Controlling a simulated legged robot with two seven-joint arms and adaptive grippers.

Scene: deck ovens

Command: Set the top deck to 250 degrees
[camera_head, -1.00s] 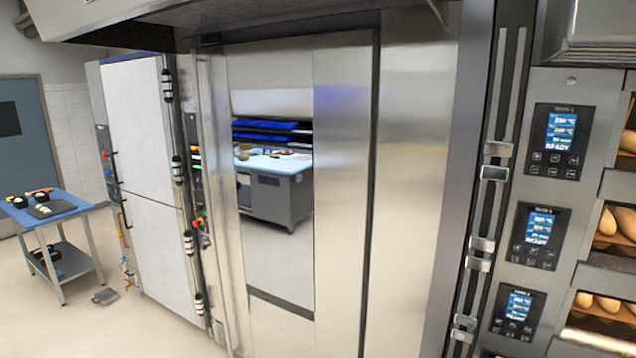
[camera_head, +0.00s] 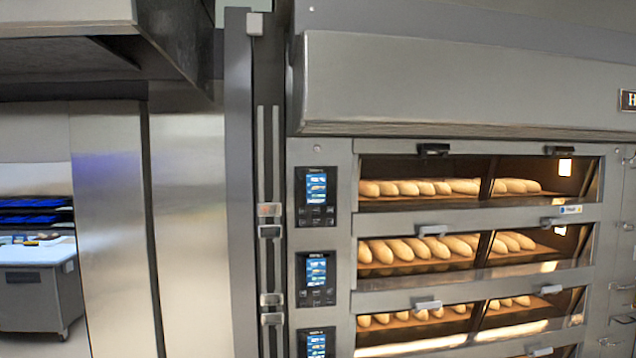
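The deck oven (camera_head: 460,95) stands at the centre and right, with lit decks stacked one above another. The top deck (camera_head: 430,188) holds several pale loaves behind its glass. Its control panel (camera_head: 316,197) is at the left of that deck, a black unit with a blue lit screen and small buttons below. The screen's text is too small to read from here. Like panels sit below it, at the second deck (camera_head: 316,279) and the third deck (camera_head: 317,343). Neither of my grippers is in view.
A tall steel cabinet front (camera_head: 190,220) stands left of the oven, with a hood (camera_head: 70,45) jutting out above it. A steel hood (camera_head: 450,90) overhangs the decks. A worktable (camera_head: 40,290) with blue trays (camera_head: 35,210) above it shows at the far left.

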